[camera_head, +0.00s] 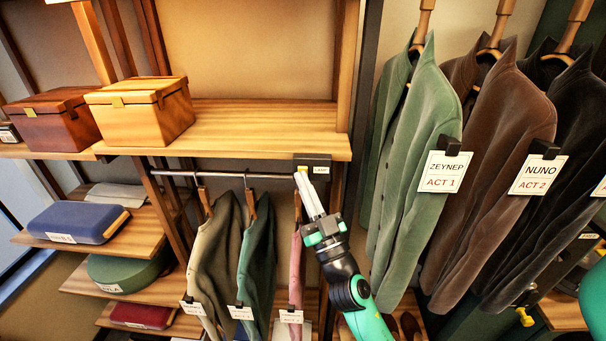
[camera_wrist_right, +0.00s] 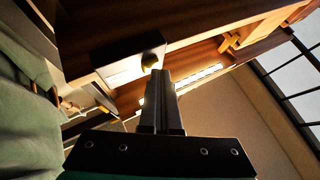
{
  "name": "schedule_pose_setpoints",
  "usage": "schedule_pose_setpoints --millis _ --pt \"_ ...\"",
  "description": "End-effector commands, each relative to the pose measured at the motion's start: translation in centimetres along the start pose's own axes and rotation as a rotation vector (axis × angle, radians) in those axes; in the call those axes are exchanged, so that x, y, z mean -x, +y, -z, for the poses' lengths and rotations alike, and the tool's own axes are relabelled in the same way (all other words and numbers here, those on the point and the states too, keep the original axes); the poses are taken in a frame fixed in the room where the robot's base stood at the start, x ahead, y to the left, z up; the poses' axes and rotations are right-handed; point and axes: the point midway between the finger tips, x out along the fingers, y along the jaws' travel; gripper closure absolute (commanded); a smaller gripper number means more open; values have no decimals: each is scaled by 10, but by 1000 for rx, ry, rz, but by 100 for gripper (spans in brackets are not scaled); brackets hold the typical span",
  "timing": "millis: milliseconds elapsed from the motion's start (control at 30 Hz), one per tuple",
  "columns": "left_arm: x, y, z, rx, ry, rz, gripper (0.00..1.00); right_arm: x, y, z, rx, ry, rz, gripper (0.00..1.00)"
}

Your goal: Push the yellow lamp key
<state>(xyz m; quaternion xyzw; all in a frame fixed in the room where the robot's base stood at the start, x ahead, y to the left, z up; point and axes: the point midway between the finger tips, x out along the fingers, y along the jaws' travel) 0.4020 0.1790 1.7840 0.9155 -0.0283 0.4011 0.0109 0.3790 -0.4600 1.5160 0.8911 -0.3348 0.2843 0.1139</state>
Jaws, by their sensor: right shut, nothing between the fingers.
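The yellow lamp key (camera_head: 303,169) is a small knob on a dark switch box (camera_head: 316,160) at the front edge of the wooden shelf. In the right wrist view the key (camera_wrist_right: 150,62) sticks out of the box (camera_wrist_right: 125,60), right by the fingertips. My right gripper (camera_head: 301,178) is shut and empty, pointing up at the key. Its fingertips (camera_wrist_right: 157,74) overlap the key's edge in that view; I cannot tell whether they touch. A bright strip (camera_wrist_right: 205,76) glows behind the fingers. My left gripper is not in view.
A clothes rail (camera_head: 240,175) with several garments hangs under the shelf, left of my right arm. A green jacket (camera_head: 420,150) and other coats hang close on the right. Two wooden boxes (camera_head: 140,118) (camera_head: 55,124) stand at the shelf's left; its right part is clear.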

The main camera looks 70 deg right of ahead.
Motion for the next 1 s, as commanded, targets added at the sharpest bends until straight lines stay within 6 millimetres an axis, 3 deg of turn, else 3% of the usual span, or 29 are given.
schedule_pose_setpoints --millis 733,1000 --pt "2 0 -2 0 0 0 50 7 -5 5 0 0 0 100" --pt "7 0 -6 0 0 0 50 27 -20 17 -3 0 3 100"
